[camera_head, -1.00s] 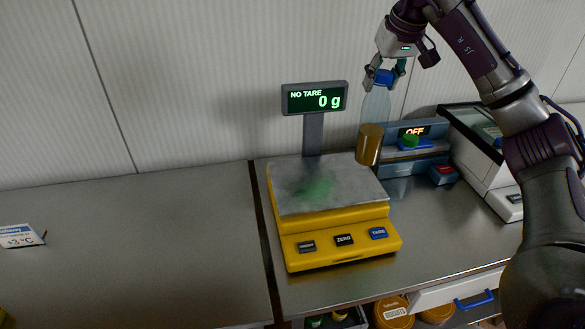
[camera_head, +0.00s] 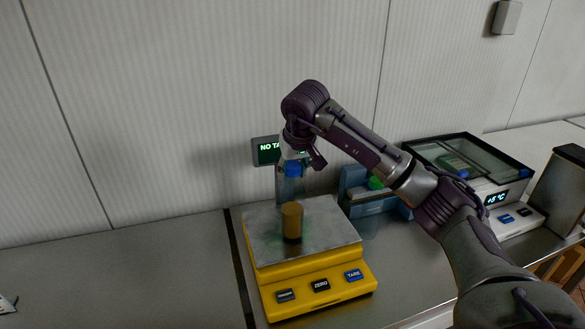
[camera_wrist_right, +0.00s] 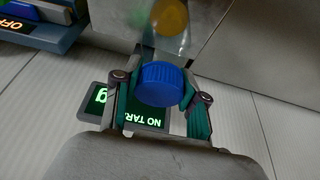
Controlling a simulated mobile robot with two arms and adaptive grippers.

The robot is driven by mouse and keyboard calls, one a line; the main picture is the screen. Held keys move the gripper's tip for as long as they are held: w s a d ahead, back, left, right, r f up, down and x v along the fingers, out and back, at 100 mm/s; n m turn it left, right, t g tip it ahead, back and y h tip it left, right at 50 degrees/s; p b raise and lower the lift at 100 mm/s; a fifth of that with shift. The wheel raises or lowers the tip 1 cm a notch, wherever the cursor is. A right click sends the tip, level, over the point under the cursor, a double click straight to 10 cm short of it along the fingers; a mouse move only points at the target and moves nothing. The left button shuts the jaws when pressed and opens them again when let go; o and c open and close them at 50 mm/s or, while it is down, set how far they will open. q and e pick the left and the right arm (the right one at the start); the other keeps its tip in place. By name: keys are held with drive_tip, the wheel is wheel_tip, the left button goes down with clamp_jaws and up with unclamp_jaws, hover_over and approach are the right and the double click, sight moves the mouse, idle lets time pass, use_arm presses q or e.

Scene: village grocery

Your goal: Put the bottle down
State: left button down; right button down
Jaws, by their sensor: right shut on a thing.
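The bottle is clear with a blue cap (camera_head: 292,169) and a brown-orange lower part (camera_head: 292,222). It is upright in the head view, over the metal plate of the yellow scale (camera_head: 318,294). I cannot tell whether its base touches the plate. My right gripper (camera_head: 292,161) is shut on the bottle at its top, just around the cap. In the right wrist view the blue cap (camera_wrist_right: 160,84) sits between the two fingers of the right gripper (camera_wrist_right: 160,100). My left gripper is not in view.
The scale's display (camera_head: 265,150) stands behind the bottle, partly hidden by my arm. A blue device with a green button (camera_head: 375,183) is right of the scale. A glass-topped case (camera_head: 470,160) stands farther right. The counter at left (camera_head: 120,270) is mostly clear.

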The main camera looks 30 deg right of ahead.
drive_tip(key=shift+f, duration=0.45)
drive_tip(key=c, duration=0.6)
unclamp_jaws()
drive_tip(key=shift+f, duration=0.15)
drive_tip(key=shift+c, duration=0.2)
